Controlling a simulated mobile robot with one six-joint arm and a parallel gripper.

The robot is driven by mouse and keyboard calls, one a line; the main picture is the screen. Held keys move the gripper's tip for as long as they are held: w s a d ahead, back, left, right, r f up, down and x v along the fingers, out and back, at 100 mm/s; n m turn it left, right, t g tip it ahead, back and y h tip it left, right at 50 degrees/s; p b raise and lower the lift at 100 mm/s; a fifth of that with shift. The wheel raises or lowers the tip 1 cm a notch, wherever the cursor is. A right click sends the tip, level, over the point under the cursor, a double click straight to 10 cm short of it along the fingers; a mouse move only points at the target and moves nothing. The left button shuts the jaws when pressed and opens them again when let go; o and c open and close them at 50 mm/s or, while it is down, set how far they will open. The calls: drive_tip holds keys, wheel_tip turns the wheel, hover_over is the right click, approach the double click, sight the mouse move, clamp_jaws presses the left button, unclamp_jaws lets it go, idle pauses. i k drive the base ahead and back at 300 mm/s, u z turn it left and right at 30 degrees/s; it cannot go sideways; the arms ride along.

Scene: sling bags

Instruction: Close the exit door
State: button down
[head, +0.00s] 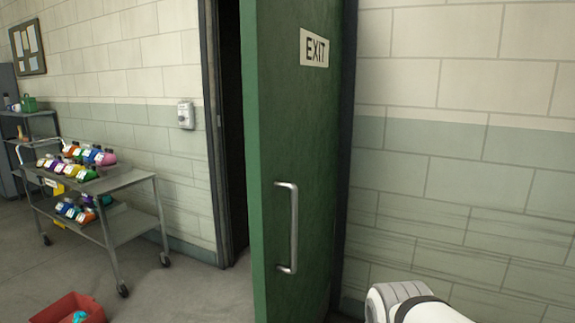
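The green exit door (300,140) stands ajar in the middle of the head view, with its free edge swung out toward me. A white EXIT sign (314,48) is on its upper part. A metal pull handle (292,228) is fixed upright on its face. A dark gap (232,130) shows between the door and the left side of the frame (211,120). A white and grey part of my arm shows at the bottom right, to the right of the door and apart from the handle. My gripper cannot be made out in this view.
A red bin (68,309) sits on the floor at bottom left. A white box (186,115) is on the wall. Grey floor (185,287) is clear between the cart and the door.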

sight(292, 56)
drive_tip(key=z, duration=0.1)
drive_tip(key=i, duration=1)
drive_tip(key=u, duration=0.95)
drive_tip(key=k, duration=1.15)
drive_tip(key=z, duration=0.5)
drive_tip(key=i, duration=1)
drive_tip(key=z, duration=0.1)
